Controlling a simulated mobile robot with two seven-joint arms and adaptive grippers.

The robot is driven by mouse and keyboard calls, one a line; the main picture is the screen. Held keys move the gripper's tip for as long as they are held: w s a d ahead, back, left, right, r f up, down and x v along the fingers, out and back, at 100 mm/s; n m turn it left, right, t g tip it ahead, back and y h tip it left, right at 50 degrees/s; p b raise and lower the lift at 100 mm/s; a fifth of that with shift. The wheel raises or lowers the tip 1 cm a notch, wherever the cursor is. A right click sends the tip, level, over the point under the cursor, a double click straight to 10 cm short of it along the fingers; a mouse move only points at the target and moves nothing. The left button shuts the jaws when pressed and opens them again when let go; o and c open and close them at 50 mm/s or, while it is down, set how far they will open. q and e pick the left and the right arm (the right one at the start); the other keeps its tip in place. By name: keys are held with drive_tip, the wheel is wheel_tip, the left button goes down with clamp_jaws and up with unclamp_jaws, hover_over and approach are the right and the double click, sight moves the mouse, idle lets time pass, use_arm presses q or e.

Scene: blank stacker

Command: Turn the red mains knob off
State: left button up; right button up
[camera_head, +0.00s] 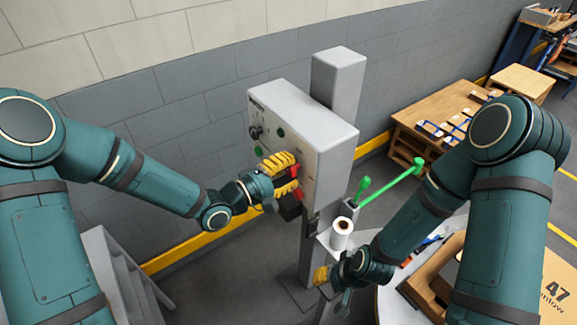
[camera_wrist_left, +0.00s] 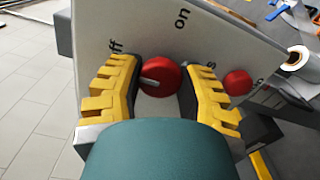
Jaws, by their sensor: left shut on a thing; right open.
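The red mains knob (camera_wrist_left: 160,75) is on the light grey face of the control box (camera_head: 322,135). My left gripper (camera_head: 291,174) has its yellow fingers on either side of the knob and is shut on it; the fingers also show in the left wrist view (camera_wrist_left: 158,88). The knob's pale mark points towards the left finger.
A smaller red button (camera_wrist_left: 238,83) sits right of the knob, close to the right finger. A grey post (camera_head: 338,75) carries the box. A wooden bench (camera_head: 425,105) is behind.

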idle(0.4)
use_arm(q)
drive_tip(key=o, duration=1.2)
drive_tip(key=v, duration=1.2)
drive_tip(key=shift+w, duration=0.1)
